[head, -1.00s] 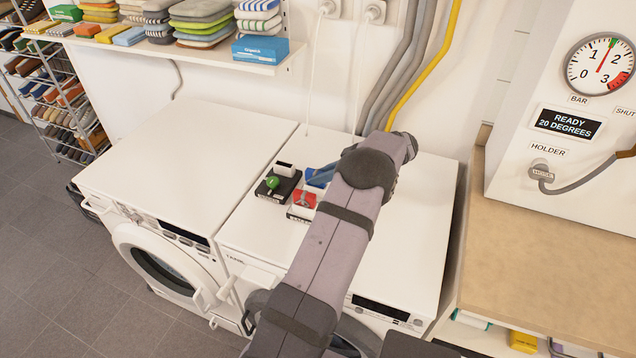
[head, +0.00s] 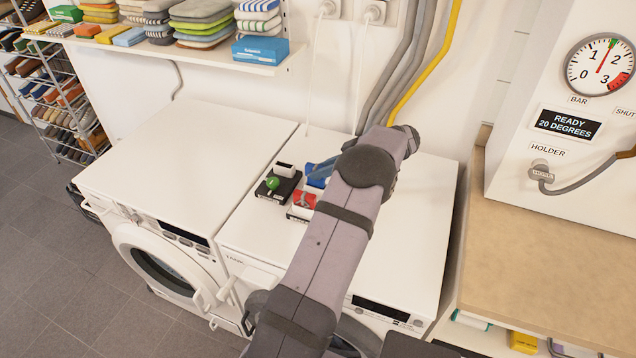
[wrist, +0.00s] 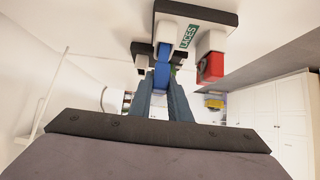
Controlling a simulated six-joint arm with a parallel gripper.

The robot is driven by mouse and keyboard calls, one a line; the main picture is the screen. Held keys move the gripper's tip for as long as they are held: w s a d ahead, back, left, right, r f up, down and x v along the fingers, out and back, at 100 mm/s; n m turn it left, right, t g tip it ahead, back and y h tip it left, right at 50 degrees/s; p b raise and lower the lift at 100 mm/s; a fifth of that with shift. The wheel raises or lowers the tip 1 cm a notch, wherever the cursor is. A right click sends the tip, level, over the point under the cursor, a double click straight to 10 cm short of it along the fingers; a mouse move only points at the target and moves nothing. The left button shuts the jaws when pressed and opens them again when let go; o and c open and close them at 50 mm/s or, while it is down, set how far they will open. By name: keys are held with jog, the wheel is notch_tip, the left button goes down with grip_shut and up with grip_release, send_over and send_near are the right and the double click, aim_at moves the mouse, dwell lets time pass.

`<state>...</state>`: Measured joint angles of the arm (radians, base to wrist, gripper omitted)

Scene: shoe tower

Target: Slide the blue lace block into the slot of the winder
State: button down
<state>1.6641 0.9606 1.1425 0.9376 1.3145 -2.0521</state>
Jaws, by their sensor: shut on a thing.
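The blue lace block (wrist: 162,68) is between the fingertips of my gripper (wrist: 163,78), which is shut on it. In the wrist view, the block overlaps a white post of the black-based stand marked LACES; I cannot tell whether it still touches that stand. In the head view, the blue block (head: 317,182) shows beside my arm, partly hidden. The likely winder is a black unit (head: 268,193) with a green knob and a white block, just left of the blue block. Its slot cannot be made out.
A red block (head: 303,200) sits on the LACES stand (wrist: 226,17), near the blue block; it also shows in the wrist view (wrist: 211,67). These things stand on a white machine top (head: 250,215) with free room in front. The wall and pipes (head: 415,70) are behind.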

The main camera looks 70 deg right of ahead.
jog(key=shift+r, duration=1.2)
jog(key=shift+w+r+p, duration=0.15)
jog(key=shift+w+p, duration=0.1)
jog(key=shift+p, duration=0.05)
jog(key=w+a+n+y+p, duration=0.2)
jog(key=w+p, duration=0.3)
jog(key=w, duration=0.4)
jog(key=w+d+r+m+h, duration=0.1)
jog(key=w+d+r, duration=0.2)
jog(key=d, duration=0.3)
jog(key=shift+d+r+p, duration=0.2)
jog(key=shift+r+p, duration=0.1)
jog(key=shift+r, duration=0.55)
jog(key=shift+m+h, duration=0.3)
jog(key=shift+f+b, duration=0.15)
jog(key=shift+b, duration=0.55)
